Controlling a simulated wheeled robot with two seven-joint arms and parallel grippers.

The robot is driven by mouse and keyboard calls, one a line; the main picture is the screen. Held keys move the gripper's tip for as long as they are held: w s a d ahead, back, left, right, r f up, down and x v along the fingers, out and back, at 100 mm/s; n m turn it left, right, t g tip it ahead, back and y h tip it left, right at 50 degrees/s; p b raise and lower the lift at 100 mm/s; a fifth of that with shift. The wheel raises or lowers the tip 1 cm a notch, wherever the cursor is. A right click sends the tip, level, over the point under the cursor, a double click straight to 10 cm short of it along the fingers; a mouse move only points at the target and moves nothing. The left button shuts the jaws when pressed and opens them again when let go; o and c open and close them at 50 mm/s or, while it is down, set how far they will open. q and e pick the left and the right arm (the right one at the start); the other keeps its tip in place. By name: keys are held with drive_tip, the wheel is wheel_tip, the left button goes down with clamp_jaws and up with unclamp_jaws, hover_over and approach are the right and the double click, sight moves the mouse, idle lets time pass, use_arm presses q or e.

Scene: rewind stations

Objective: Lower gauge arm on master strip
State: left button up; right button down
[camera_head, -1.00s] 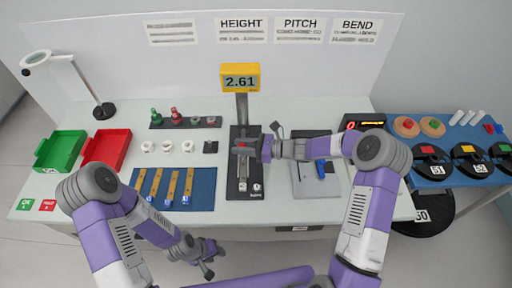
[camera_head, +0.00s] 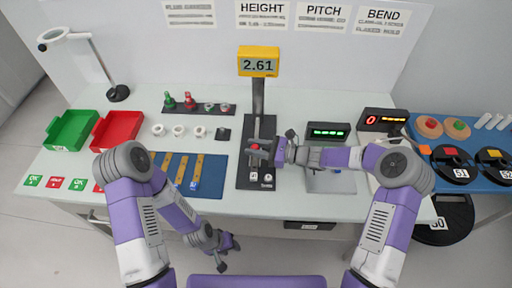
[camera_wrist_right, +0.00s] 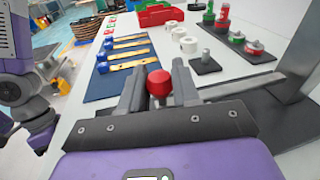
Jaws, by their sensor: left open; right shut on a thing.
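The height gauge has a dark base (camera_head: 247,180), a grey post (camera_head: 258,100) and a yellow display (camera_head: 258,62) reading 2.61. My right gripper (camera_head: 263,150) reaches in from the right at the gauge. In the right wrist view its two fingers are shut around a red round knob (camera_wrist_right: 159,84). The gauge arm's contact with the base is hidden by the gripper. I cannot tell whether a master strip lies under it. Several gold strips with blue ends (camera_head: 196,170) lie on a blue mat. My left gripper (camera_head: 226,252) is open and empty, off the table's front edge.
White rings (camera_head: 178,131) and a dark rack (camera_head: 198,108) are behind the mat. A green-lit display (camera_head: 328,132) and a red-lit one (camera_head: 384,118) stand right of the gauge.

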drive_tip(key=shift+s+f, duration=0.15)
drive_tip(key=shift+f, duration=0.2)
drive_tip(key=c, duration=1)
unclamp_jaws()
drive_tip(key=shift+o, duration=0.7)
drive_tip(key=shift+r, duration=0.15)
drive_tip(key=p+v, duration=0.1)
drive_tip(key=v, duration=0.6)
drive_tip(key=shift+d, duration=0.25)
drive_tip(key=shift+r, duration=0.1)
